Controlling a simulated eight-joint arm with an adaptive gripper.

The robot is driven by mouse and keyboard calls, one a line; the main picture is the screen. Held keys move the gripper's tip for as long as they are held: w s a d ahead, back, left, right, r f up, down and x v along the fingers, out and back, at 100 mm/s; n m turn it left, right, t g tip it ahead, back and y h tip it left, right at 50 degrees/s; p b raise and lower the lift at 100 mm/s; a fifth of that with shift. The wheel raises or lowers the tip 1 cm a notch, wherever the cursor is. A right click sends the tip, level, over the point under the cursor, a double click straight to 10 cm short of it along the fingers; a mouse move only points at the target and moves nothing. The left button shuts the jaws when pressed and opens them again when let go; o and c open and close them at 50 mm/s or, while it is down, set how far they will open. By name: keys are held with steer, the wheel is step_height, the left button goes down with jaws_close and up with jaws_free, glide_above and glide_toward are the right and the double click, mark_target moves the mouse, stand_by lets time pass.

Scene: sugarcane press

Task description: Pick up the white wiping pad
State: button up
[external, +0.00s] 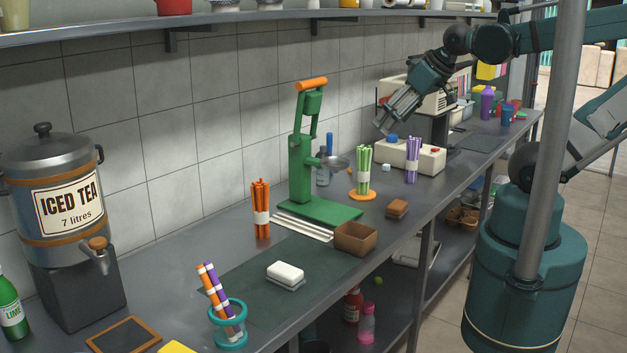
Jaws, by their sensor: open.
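A white pad (285,271) with rounded edges lies flat on a dark mat near the front edge of the counter, with a thin grey layer under it. My gripper (382,126) is open and appears empty. It hangs tilted down and to the left, high over the back right part of the counter, near a white box with a blue top piece. It is well apart from the white pad. Nothing covers the pad in this view.
A green press (303,170) with an orange handle stands behind the pad. A brown box (356,238), orange sticks (261,208) and a teal ring holder (228,326) with striped sticks surround it. The dark mat (235,281) has bare room beside the pad.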

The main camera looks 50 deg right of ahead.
steer(key=n+g+b, duration=0.2)
steer(key=n+g, duration=0.5)
steer(key=n, duration=1.1)
glide_above(286, 269)
steer(key=f, duration=2.5)
steer(key=shift+w+d+f, duration=0.2)
steer(key=shift+d+f, duration=0.05)
steer(key=shift+s+a+f, duration=0.15)
steer(key=shift+a+f, duration=0.15)
steer(key=shift+f, duration=0.05)
